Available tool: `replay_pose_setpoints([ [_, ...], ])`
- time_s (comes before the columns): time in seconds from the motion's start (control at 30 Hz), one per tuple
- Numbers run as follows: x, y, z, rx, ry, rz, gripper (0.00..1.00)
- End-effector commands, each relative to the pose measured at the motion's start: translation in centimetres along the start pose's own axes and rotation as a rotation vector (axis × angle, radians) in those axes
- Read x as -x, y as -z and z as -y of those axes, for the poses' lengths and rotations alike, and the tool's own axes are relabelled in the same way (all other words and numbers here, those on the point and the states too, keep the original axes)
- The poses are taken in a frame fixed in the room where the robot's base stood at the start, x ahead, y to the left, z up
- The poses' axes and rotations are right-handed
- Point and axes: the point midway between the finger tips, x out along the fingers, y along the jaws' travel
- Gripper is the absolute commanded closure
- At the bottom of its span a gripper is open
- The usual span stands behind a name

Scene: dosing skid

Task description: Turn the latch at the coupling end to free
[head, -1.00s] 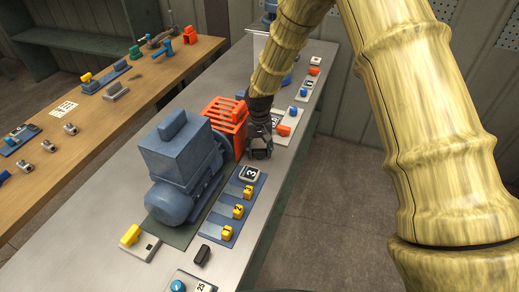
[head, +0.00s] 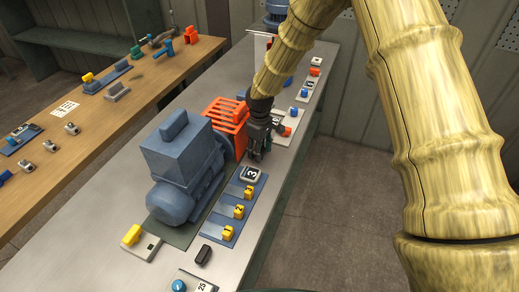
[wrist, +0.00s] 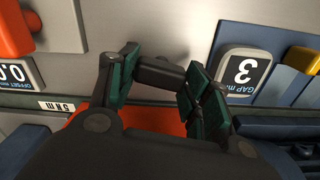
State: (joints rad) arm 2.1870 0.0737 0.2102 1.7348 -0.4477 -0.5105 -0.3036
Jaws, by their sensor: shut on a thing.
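The latch at the coupling end is a small dark bar-shaped handle (wrist: 160,72), seen in the wrist view between my finger pads. My gripper (wrist: 158,82) is shut on it, with one green-padded finger on each side. In the head view my gripper (head: 257,152) points down beside the orange coupling guard (head: 228,112) and hides the latch. The guard also shows partly behind the gripper in the wrist view (wrist: 160,120). The latch's base and its exact angle are hard to make out.
A blue plate with a "3" gap dial (head: 250,174) and several yellow knobs lies close by. An orange knob (head: 286,131) stands on the other side of my gripper. The blue motor (head: 182,165) is at the left. Another black handle (head: 203,254) sits near the front.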

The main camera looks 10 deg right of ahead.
Motion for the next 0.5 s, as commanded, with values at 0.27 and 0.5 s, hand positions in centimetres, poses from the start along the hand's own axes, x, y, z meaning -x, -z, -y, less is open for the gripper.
replay_pose_setpoints([
  [0.27,0.31,-0.04,-0.27,0.153,-0.003,-0.001,0.75],
  [0.5,0.31,-0.06,-0.34,0.216,-0.004,-0.001,0.75],
])
